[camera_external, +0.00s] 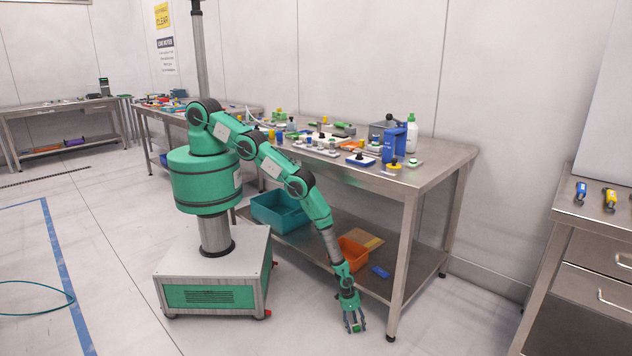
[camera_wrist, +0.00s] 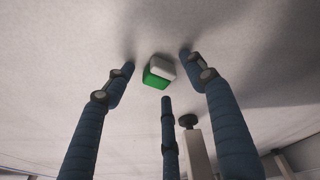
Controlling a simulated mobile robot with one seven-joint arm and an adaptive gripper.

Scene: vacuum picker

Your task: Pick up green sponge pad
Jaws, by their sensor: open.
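The green sponge pad (camera_wrist: 155,79) is a small block, green on one side with a pale white part on the other. In the wrist view it rests on the light floor. My gripper (camera_external: 354,325) reaches down close to the floor beside the front of the workbench. In the wrist view its three dark blue fingers are spread apart around the pad, with visible gaps and no clear contact. In the external view the fingers largely hide the pad, and I cannot make it out clearly.
A bench leg with a black foot (camera_wrist: 188,120) stands close to the fingers. The steel workbench (camera_external: 433,164) carries many small items. Its lower shelf holds a teal bin (camera_external: 279,211), an orange bin (camera_external: 352,253) and a blue item (camera_external: 380,272). Floor in front is clear.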

